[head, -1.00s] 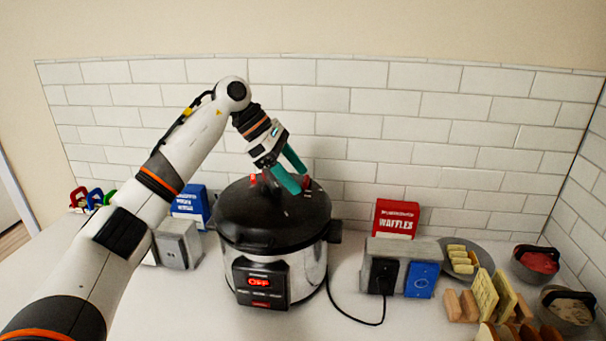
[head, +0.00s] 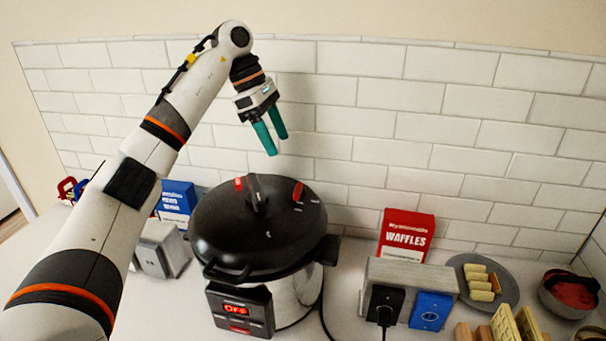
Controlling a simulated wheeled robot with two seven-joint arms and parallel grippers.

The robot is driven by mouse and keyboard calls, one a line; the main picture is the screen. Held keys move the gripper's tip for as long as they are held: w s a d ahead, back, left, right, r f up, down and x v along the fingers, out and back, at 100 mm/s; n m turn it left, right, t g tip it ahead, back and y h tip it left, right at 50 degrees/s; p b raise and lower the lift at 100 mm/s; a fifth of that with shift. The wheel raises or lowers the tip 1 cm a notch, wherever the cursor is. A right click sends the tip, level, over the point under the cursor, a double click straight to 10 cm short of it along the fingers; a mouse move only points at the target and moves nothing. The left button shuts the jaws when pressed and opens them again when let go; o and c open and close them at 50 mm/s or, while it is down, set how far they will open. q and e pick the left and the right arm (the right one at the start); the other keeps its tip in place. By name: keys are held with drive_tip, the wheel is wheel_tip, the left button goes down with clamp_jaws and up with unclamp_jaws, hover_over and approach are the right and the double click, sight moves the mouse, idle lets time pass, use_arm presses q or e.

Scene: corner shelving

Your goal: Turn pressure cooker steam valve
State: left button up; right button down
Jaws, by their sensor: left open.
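The pressure cooker (head: 293,294) stands on the counter, with a black lid (head: 228,232) and a display that reads "OFF". On the lid are a black upright handle (head: 257,193), a small red piece (head: 238,184) left of it and a larger red piece (head: 298,190) right of it. I cannot tell for sure which red piece is the steam valve. My left gripper (head: 272,146) has two teal fingers, apart and empty, pointing down above the lid and clear of it. My right gripper is not in view.
A blue box (head: 176,201) and a grey block (head: 161,248) stand left of the cooker. Right of it are a red waffles box (head: 407,236), an outlet block (head: 408,272) with a plugged cord, a plate of food (head: 503,292) and a bowl (head: 569,295). The tiled wall is close behind.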

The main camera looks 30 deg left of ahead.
use_arm(q)
drive_tip(key=p, duration=0.1)
hover_over(296, 187)
drive_tip(key=s+a, duration=0.1)
drive_tip(key=a, duration=0.1)
drive_tip(key=f, duration=0.5)
drive_tip(key=shift+a, duration=0.2)
drive_tip(key=x, duration=0.1)
drive_tip(key=p+x, duration=0.1)
drive_tip(key=x, duration=0.2)
drive_tip(key=shift+w+f, duration=0.15)
drive_tip(key=shift+w, duration=0.2)
drive_tip(key=shift+d+f+p, duration=0.2)
drive_tip(key=shift+f+p, duration=0.1)
drive_tip(key=shift+f, duration=0.05)
drive_tip(key=shift+d+f, duration=0.1)
drive_tip(key=shift+f, duration=0.2)
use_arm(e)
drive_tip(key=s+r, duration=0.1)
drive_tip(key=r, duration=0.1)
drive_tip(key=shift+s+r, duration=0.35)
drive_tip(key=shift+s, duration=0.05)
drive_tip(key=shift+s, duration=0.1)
use_arm(q)
drive_tip(key=shift+c, duration=0.5)
drive_tip(key=shift+w+f, duration=0.1)
drive_tip(key=shift+f, duration=0.05)
drive_tip(key=c, duration=0.7)
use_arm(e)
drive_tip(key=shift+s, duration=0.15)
